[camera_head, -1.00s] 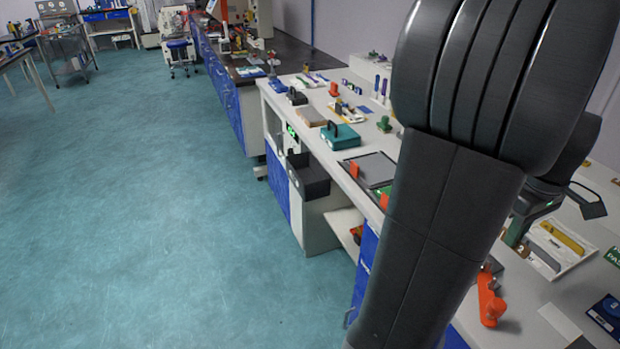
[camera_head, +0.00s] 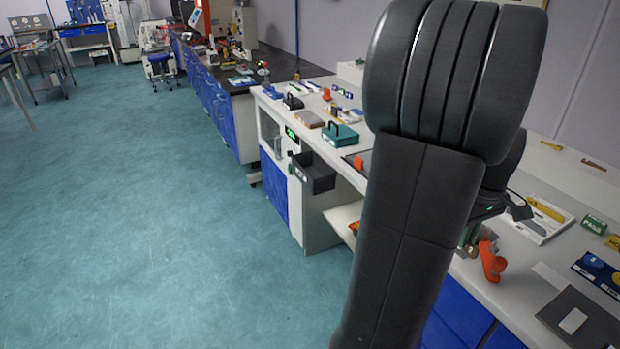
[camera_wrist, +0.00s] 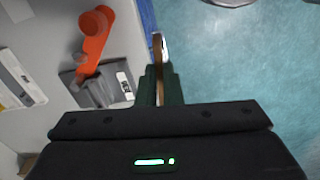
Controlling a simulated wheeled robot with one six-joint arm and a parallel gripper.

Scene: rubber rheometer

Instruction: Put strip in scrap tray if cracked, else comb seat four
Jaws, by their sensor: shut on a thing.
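My gripper (camera_wrist: 160,88) is at the middle of the wrist view, its dark green fingers shut on a thin brown strip (camera_wrist: 158,52) seen nearly edge-on. The strip sticks out past the fingertips, with a pale, shiny part along its end. I cannot tell whether it is cracked. In the head view my arm hides most of the gripper, which is over the bench's front edge. I cannot identify the scrap tray or the comb for certain.
An orange-red fixture (camera_head: 490,257) stands at the bench edge; it also shows in the wrist view (camera_wrist: 94,36) beside a grey labelled block (camera_wrist: 107,88). A white tray (camera_head: 524,226) holds a yellow piece. A green PASS block (camera_head: 593,225) and dark mat (camera_head: 580,325) are farther right. Floor left is clear.

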